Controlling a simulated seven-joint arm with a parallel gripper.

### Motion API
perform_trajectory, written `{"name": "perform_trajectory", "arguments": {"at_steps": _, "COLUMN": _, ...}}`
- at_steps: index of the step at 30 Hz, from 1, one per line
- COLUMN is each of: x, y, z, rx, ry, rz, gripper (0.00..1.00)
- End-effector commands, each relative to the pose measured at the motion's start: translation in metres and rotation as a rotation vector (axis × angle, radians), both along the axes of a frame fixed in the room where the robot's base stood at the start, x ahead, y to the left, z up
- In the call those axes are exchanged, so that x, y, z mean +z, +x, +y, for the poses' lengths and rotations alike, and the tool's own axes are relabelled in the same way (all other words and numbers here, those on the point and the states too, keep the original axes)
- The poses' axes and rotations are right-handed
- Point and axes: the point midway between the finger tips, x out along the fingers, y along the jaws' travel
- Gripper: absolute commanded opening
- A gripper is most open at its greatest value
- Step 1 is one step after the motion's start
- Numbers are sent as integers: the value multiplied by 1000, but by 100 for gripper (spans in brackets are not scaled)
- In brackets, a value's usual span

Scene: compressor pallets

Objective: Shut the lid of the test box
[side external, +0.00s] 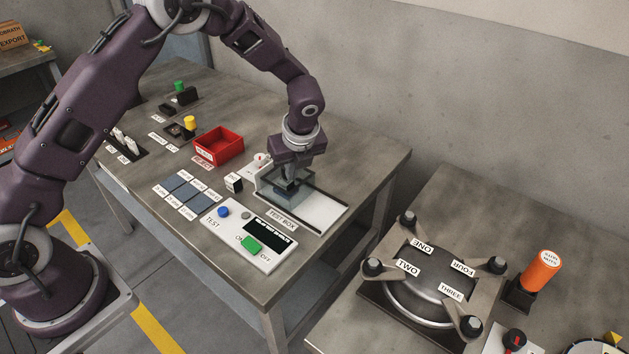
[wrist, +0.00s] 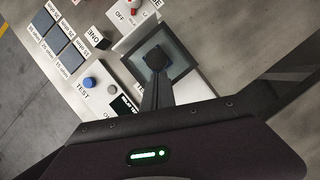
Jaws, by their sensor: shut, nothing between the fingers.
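The test box (side external: 322,214) stands near the right end of the bench, with a pale base, dark edge strips and a TEST BOX label in front. A see-through, grey-tinted part with a dark frame, seemingly the lid, sits at its left portion; it also shows in the wrist view (wrist: 183,72). I cannot tell how far it is closed. My gripper (side external: 290,186) is shut and empty, pointing down at this tinted part. In the wrist view the dark fingertips (wrist: 155,60) appear over the tinted square; whether they touch it is unclear. The gripper hides part of it.
A test panel (side external: 220,239) with blue and green buttons and a dark display lies in front of the box. Grey labelled pads (side external: 183,192) and a red tray (side external: 218,145) are to the left. A wall stands behind; another bench with a compressor (side external: 418,298) is at right.

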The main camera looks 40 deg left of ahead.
Motion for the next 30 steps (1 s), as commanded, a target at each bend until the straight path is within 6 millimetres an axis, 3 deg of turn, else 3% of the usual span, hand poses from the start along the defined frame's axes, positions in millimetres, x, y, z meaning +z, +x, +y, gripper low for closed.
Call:
{"name": "perform_trajectory", "arguments": {"at_steps": 6, "x": 0, "y": 0, "z": 24, "rx": 0, "ry": 0, "rz": -1, "gripper": 0}}
{"name": "perform_trajectory", "arguments": {"at_steps": 17, "x": 0, "y": -1, "z": 29, "rx": 4, "ry": 8, "rz": 0, "gripper": 0}}
{"name": "perform_trajectory", "arguments": {"at_steps": 20, "x": 0, "y": -5, "z": 20, "rx": 0, "ry": 7, "rz": 1, "gripper": 0}}
{"name": "perform_trajectory", "arguments": {"at_steps": 24, "x": 0, "y": -20, "z": -16, "rx": -10, "ry": -2, "rz": 1, "gripper": 0}}
{"name": "perform_trajectory", "arguments": {"at_steps": 30, "x": 57, "y": -28, "z": -35, "rx": -5, "ry": -7, "rz": -7, "gripper": 0}}
